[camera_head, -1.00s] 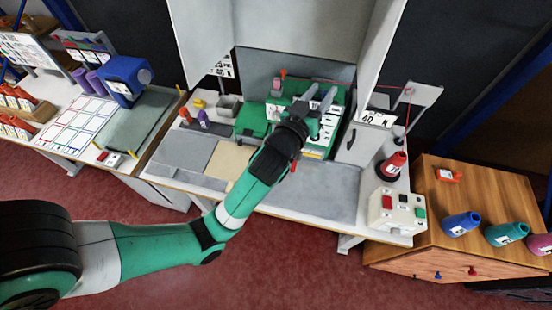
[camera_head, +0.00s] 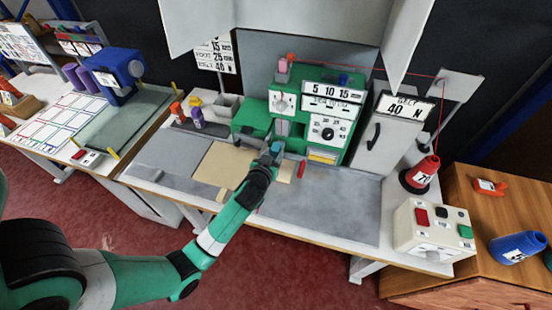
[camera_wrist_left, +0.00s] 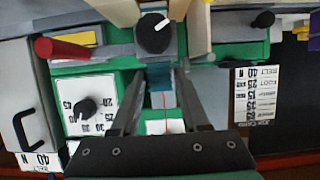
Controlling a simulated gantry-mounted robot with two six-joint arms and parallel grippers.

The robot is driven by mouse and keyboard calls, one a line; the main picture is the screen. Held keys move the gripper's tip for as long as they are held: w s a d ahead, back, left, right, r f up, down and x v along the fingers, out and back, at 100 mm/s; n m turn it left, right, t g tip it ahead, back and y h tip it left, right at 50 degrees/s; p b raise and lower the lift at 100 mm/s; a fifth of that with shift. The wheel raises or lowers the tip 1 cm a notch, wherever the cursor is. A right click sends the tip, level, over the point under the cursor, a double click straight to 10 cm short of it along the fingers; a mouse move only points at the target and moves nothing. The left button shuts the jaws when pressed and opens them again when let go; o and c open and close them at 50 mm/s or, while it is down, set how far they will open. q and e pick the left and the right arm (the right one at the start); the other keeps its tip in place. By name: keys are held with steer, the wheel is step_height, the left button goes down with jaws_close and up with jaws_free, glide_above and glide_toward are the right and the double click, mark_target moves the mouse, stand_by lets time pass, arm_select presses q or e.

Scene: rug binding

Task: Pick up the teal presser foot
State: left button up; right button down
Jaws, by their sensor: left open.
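The teal presser foot (camera_wrist_left: 160,78) shows in the left wrist view as a small dark teal block under the machine head, in line with the gap between my fingers. My left gripper (camera_wrist_left: 163,82) is open, one finger on each side of that line; I cannot tell whether they touch the foot. In the head view my left gripper (camera_head: 271,152) is at the front of the green sewing machine (camera_head: 345,108), over the bench near the needle area. The gripper largely hides the foot there. My right gripper is not in view.
A red-handled lever (camera_head: 301,169) is just right of the gripper. A beige board (camera_head: 222,165) lies to its left. A white belt unit (camera_head: 383,143), red thread cone (camera_head: 424,171) and control box (camera_head: 428,233) stand right. The grey bench mat (camera_head: 335,208) is clear.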

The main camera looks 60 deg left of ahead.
mark_target(278, 145)
arm_select(q)
steer(key=x, duration=0.2)
steer(key=b+x, duration=0.2)
steer(key=x, duration=0.1)
steer(key=shift+w+a+r, duration=0.15)
steer(key=shift+w+a, duration=0.15)
jaws_close()
